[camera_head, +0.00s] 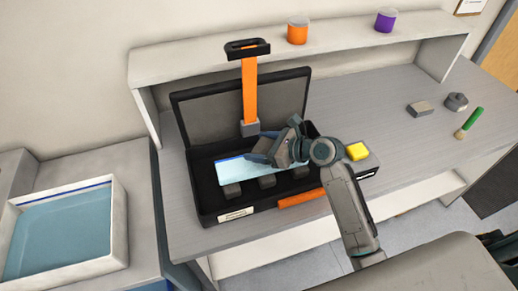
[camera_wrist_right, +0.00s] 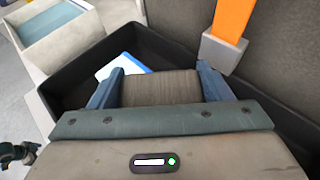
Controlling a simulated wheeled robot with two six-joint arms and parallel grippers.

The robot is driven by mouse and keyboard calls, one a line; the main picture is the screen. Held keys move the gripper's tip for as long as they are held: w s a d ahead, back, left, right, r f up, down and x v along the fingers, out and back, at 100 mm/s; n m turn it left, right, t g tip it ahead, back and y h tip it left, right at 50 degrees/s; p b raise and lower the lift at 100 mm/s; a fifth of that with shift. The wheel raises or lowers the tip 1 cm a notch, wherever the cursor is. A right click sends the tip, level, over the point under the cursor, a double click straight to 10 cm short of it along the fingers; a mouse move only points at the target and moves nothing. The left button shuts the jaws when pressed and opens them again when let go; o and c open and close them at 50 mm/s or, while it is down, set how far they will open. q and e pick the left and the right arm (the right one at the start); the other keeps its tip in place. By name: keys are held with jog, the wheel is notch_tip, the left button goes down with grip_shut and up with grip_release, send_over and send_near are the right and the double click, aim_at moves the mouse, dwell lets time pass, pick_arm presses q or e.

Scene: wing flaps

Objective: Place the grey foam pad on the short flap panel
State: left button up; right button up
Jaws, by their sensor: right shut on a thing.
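My right gripper (camera_head: 281,148) is over the open black case and shut on a grey foam pad (camera_wrist_right: 160,88). In the right wrist view the pad lies between the two blue-grey fingers (camera_wrist_right: 160,87). A pale blue-white panel with a dark blue edge (camera_head: 234,173), which looks like the flap panel, lies in the case beneath the gripper. Part of it also shows beyond the pad in the wrist view (camera_wrist_right: 122,66). The arm hides its right part, and I cannot tell whether the pad touches it.
The case's raised lid (camera_head: 290,98) and an upright orange strap with a black handle (camera_head: 249,85) stand behind. A yellow block (camera_head: 357,152) is at the right. A shelf (camera_head: 350,45) holds orange and purple jars.

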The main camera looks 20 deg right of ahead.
aim_at(259, 152)
jog(key=shift+w+a+r, duration=0.1)
jog(key=shift+w, duration=0.35)
notch_tip(259, 152, down, 3)
jog(key=shift+r+p, duration=0.15)
jog(key=shift+p, duration=0.45)
pick_arm(q)
jog(key=shift+d+r, duration=0.6)
jog(key=shift+r, duration=0.05)
pick_arm(e)
jog(key=shift+f, duration=0.5)
jog(key=shift+f, duration=0.1)
jog(key=o, duration=0.9)
pick_arm(q)
jog(key=shift+w+a, duration=0.15)
jog(key=shift+a, duration=0.05)
pick_arm(e)
jog(key=shift+o, duration=0.2)
pick_arm(q)
jog(key=shift+f+b, duration=1.2)
pick_arm(e)
jog(key=v, duration=1.2)
